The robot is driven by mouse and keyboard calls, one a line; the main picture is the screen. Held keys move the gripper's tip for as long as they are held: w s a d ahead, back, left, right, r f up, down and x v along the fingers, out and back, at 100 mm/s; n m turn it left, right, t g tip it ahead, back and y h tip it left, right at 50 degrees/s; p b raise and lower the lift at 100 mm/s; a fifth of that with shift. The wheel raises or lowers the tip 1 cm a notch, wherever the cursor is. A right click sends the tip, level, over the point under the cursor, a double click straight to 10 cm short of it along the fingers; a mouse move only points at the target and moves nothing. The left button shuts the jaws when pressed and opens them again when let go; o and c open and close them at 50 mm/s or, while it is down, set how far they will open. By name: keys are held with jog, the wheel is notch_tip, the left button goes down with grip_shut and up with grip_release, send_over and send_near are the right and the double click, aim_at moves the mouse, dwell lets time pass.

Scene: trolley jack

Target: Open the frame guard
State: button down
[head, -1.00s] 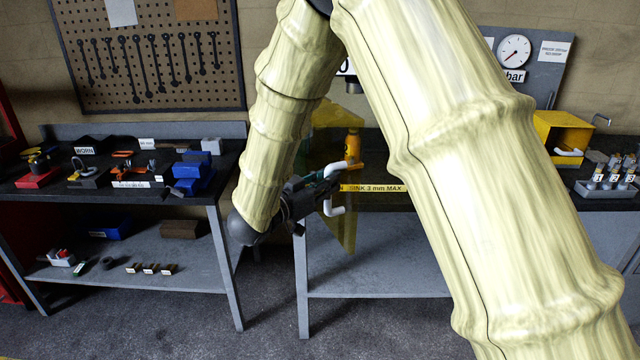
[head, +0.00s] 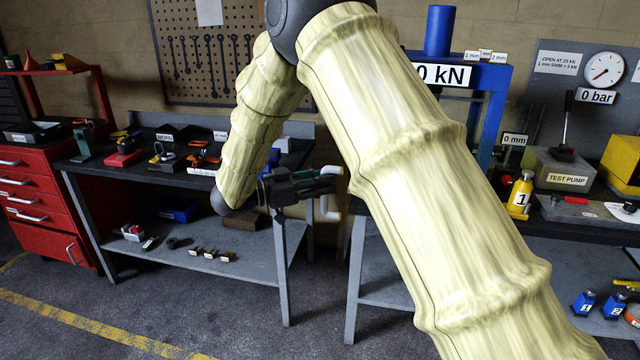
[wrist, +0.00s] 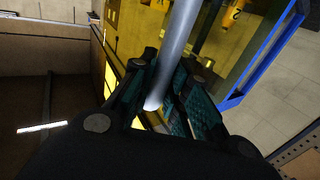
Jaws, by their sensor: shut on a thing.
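The frame guard is a see-through yellow panel (wrist: 132,22), seen in the wrist view; in the head view my arm hides it. Its pale handle (head: 331,208) shows just left of my upper arm in the head view and as a grey bar (wrist: 178,48) in the wrist view. My gripper (head: 335,182) is shut on the handle. In the wrist view its teal-padded fingers (wrist: 166,102) lie on both sides of the bar. The blue press frame (head: 490,125) stands behind my arm, and its blue edge (wrist: 262,62) shows in the wrist view. How far the guard stands open cannot be told.
A bench with tools (head: 95,158) and a red drawer cabinet (head: 45,205) stand at left. Floor (head: 220,310) is clear in front of the left bench.

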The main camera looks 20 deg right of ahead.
jog(key=shift+w+d+r, duration=0.15)
jog(key=shift+w+r, duration=0.05)
jog(key=shift+r, duration=0.35)
jog(key=c, duration=1.6)
grip_release()
jog(key=shift+o, duration=1.2)
jog(key=shift+w+d+f, duration=0.15)
jog(key=shift+d+f, duration=0.1)
jog(key=shift+a, duration=0.35)
jog(key=a, duration=1.1)
jog(key=shift+a+f, duration=0.3)
jog(key=shift+a, duration=0.05)
